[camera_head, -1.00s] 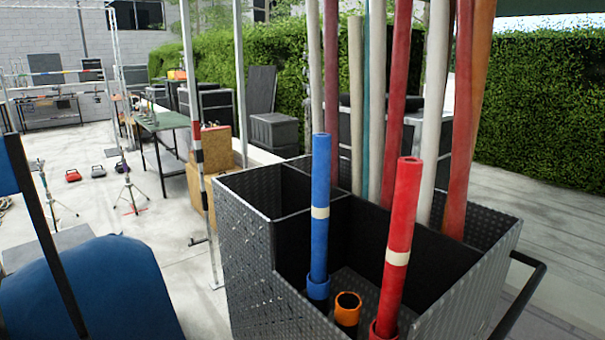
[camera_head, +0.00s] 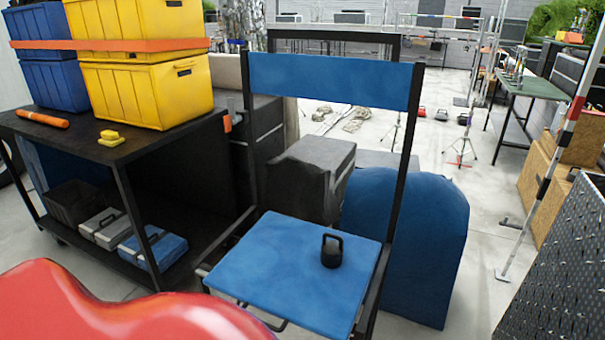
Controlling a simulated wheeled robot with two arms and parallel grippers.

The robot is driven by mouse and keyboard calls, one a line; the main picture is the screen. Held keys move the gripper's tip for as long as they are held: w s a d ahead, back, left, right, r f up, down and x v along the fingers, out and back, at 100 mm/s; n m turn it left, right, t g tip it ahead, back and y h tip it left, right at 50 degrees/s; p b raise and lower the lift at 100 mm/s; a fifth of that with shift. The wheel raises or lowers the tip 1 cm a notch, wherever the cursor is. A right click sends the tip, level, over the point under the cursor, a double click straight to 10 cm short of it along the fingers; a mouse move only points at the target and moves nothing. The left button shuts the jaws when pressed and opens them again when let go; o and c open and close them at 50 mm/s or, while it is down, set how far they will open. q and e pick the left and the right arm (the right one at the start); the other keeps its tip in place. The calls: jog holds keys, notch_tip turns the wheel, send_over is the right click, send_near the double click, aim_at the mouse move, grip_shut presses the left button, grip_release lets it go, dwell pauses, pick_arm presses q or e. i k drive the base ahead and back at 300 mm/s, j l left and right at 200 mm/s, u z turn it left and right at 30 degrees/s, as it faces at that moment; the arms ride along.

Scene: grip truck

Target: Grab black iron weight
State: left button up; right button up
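A black iron weight (camera_head: 331,252) with a loop handle on top stands upright on the blue seat of a folding chair (camera_head: 270,268). It sits toward the seat's right side, with nothing touching it from above. Neither of my grippers shows in the head view, so their distance to the weight cannot be told.
A black cart (camera_head: 122,158) with stacked yellow bins (camera_head: 150,90) and blue bins (camera_head: 55,85) stands left of the chair. A glossy red shape (camera_head: 120,310) fills the lower left front. A blue rounded object (camera_head: 410,240) stands behind the chair; a dark metal bin (camera_head: 565,270) stands at right.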

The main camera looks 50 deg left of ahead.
aim_at(331, 251)
jog(key=u, duration=1.45)
